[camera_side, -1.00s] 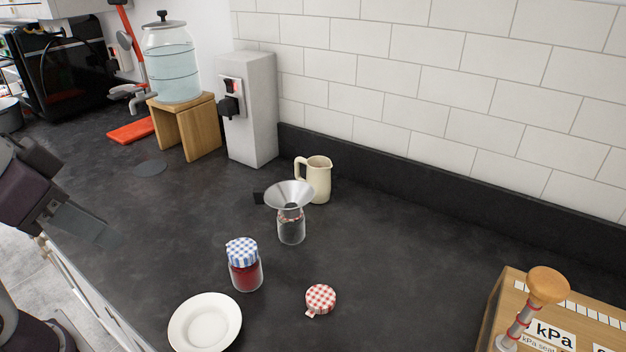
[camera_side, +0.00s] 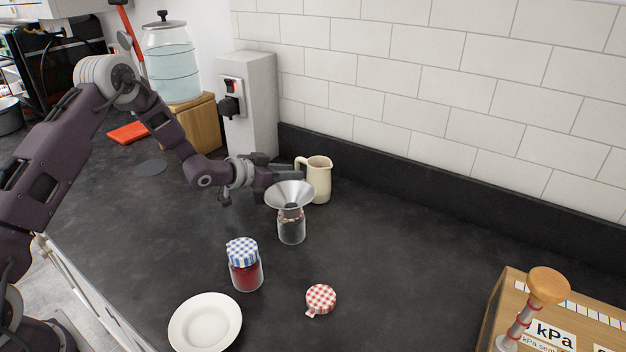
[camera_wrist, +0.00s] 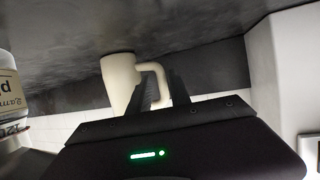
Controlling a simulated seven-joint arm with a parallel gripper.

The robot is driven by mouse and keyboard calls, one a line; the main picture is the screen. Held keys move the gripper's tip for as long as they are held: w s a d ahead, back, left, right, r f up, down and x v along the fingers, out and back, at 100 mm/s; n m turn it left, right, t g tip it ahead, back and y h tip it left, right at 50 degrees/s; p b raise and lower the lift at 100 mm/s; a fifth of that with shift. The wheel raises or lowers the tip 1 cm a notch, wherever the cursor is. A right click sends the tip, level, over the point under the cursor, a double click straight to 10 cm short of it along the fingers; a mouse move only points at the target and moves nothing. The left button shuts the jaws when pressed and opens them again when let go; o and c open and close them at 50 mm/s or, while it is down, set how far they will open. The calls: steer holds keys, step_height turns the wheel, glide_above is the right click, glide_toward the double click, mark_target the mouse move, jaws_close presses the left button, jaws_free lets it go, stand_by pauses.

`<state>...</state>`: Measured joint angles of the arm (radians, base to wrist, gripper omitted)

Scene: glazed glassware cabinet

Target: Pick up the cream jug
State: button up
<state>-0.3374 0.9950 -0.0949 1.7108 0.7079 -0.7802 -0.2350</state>
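The cream jug (camera_side: 319,180) stands upright on the dark counter near the back wall, its handle facing left toward my gripper. My gripper (camera_side: 296,172) reaches in from the left at handle height, just behind the metal funnel. In the wrist view the jug (camera_wrist: 118,82) shows with its looped handle at right. The dark fingers of my gripper (camera_wrist: 160,92) look spread apart, with part of the handle between them. I cannot tell whether they touch it.
A metal funnel (camera_side: 290,193) sits on a glass jar (camera_side: 291,230) close in front of the jug. A red jam jar (camera_side: 245,275), a checked lid (camera_side: 320,298) and a white plate (camera_side: 206,325) are nearer the front. A grey socket post (camera_side: 252,105) stands behind my wrist.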

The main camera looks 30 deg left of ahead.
steer(key=x, duration=0.3)
steer(key=r+x, duration=0.1)
steer(key=x, duration=0.1)
steer(key=shift+w+f, duration=0.2)
steer(key=shift+w, duration=0.35)
jaws_close()
steer(key=shift+r, duration=0.1)
stand_by(0.6)
